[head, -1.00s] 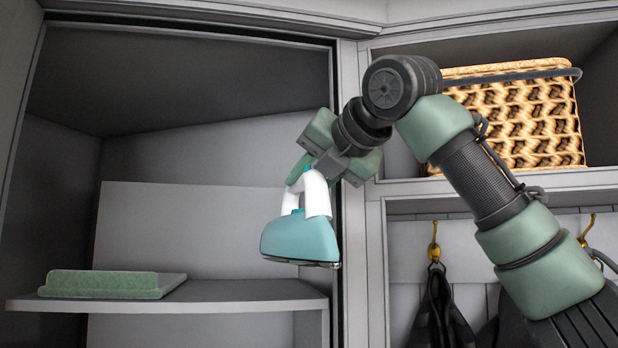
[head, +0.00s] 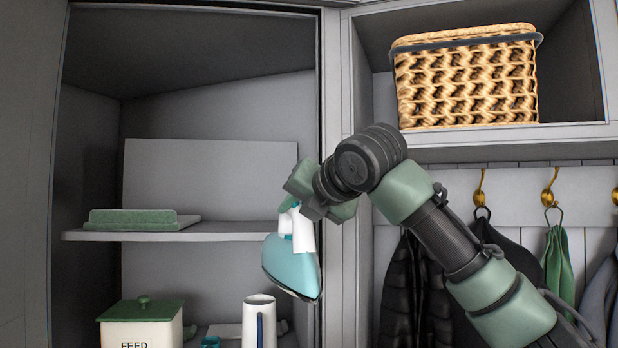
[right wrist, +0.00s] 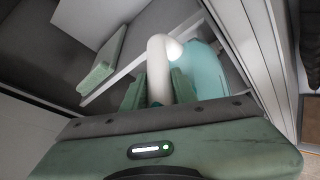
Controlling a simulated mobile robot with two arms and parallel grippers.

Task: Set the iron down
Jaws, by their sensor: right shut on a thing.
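The iron (head: 291,265) has a teal body and a white handle. It hangs tilted in the air from my right gripper (head: 300,203), at the right side of the open cupboard, in front of the right end of the shelf. My right gripper is shut on the white handle, which also shows between its fingers in the right wrist view (right wrist: 160,68). The grey shelf (head: 240,229) is bare over its middle and right. Part of the iron's top is hidden by the gripper. My left gripper is not in view.
A folded green cloth (head: 131,219) lies at the shelf's left end. Below stand a cream FEED tin (head: 140,325) with a green lid and a white upright container (head: 259,322). A wicker basket (head: 466,80) sits upper right. Coats (head: 410,290) hang from hooks at the right.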

